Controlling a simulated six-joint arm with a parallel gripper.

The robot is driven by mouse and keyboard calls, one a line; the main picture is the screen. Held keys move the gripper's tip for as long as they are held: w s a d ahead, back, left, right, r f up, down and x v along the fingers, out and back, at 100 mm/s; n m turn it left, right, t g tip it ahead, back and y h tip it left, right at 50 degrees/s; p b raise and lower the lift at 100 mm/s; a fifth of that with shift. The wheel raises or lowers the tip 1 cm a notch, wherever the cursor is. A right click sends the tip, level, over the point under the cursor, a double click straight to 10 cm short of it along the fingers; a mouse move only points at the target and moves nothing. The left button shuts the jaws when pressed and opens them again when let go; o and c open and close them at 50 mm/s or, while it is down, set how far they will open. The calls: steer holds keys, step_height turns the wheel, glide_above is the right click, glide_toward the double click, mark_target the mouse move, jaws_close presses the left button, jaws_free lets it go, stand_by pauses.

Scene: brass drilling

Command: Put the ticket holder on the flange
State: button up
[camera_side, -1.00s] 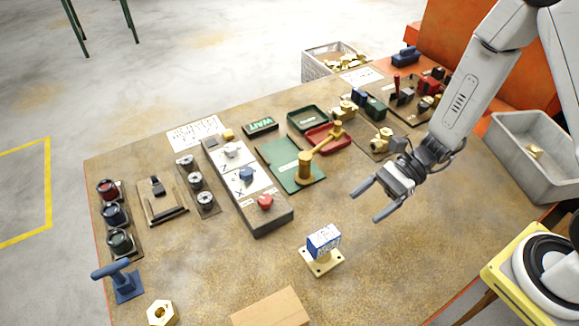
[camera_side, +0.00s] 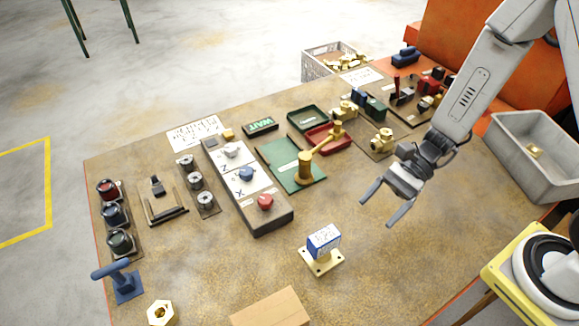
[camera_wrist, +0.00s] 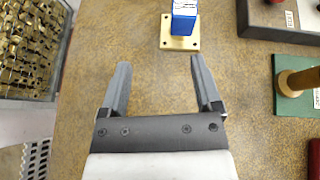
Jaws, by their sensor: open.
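A blue block with a white printed face, seemingly the ticket holder (camera_side: 323,240), stands upright on a square pale brass plate with corner holes, seemingly the flange (camera_side: 320,265). Whether it is seated flat cannot be told. In the wrist view the blue block (camera_wrist: 183,22) is cut by the top edge, with the plate (camera_wrist: 179,43) beneath it. My gripper (camera_side: 376,212) is open and empty, above the table, right of and behind the block in the side view. In the wrist view the block and plate lie beyond my fingertips (camera_wrist: 160,62).
A control box with knobs (camera_side: 265,216) stands left of the block, and a cardboard-coloured block (camera_side: 270,308) in front. A brass hex piece (camera_side: 161,312) lies front left. The tabletop right of the plate is clear.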

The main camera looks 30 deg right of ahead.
steer(key=s+d+n+g+h, duration=0.1)
steer(key=s+d+n+h, duration=0.2)
steer(key=d+n+h, duration=0.3)
steer(key=w+d+r+n+t+h, duration=0.4)
steer(key=d+r+n+t+h, duration=0.1)
steer(key=n, duration=0.4)
steer(key=shift+d+r+n+h, duration=0.2)
steer(key=shift+r+n+h, duration=0.2)
steer(key=shift+h, duration=0.2)
